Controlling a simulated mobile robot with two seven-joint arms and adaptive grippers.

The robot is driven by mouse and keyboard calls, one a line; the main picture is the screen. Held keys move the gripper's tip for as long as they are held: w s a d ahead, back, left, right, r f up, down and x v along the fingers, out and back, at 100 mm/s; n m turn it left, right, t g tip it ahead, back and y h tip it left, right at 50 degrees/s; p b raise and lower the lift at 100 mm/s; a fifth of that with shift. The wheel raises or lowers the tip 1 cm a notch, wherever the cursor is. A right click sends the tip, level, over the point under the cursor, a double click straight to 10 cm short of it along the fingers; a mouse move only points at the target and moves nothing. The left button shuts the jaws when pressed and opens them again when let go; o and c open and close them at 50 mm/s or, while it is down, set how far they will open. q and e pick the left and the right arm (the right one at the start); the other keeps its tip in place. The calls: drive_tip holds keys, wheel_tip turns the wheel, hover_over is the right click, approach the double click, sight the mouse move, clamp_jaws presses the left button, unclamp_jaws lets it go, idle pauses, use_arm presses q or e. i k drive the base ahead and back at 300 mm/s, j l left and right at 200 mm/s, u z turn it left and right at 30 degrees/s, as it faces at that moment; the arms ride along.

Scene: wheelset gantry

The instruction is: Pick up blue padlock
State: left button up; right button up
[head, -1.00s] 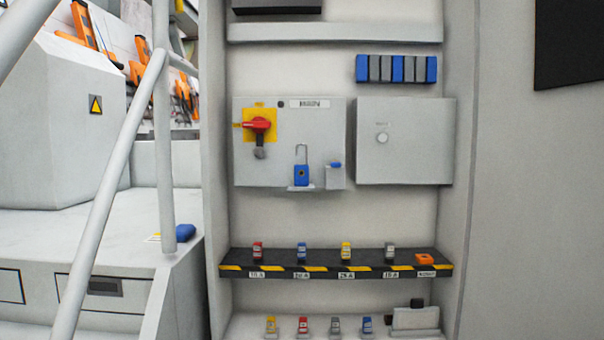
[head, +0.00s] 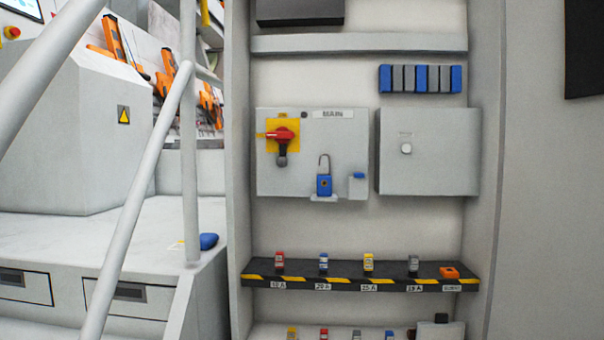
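The blue padlock (head: 324,185) stands upright on a small ledge at the front of the grey MAIN switch box (head: 340,148). Its metal shackle rises above the body and looks open. A small grey holder with a blue top (head: 358,186) is just to its right. The red rotary switch handle (head: 281,135) on a yellow plate is to its upper left. Neither of my grippers shows in the head view.
Below, a black-and-yellow striped shelf (head: 345,284) bears several small coloured blocks and an orange item (head: 449,272). A grey railing (head: 150,180) crosses the left side. A blue object (head: 208,241) lies on the left platform. A closed grey box (head: 428,152) is to the right.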

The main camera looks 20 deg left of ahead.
sight(323, 181)
drive_tip(key=i+l+u, duration=0.15)
drive_tip(key=i, duration=0.35)
drive_tip(key=i+l+u, duration=0.2)
drive_tip(key=i, duration=0.25)
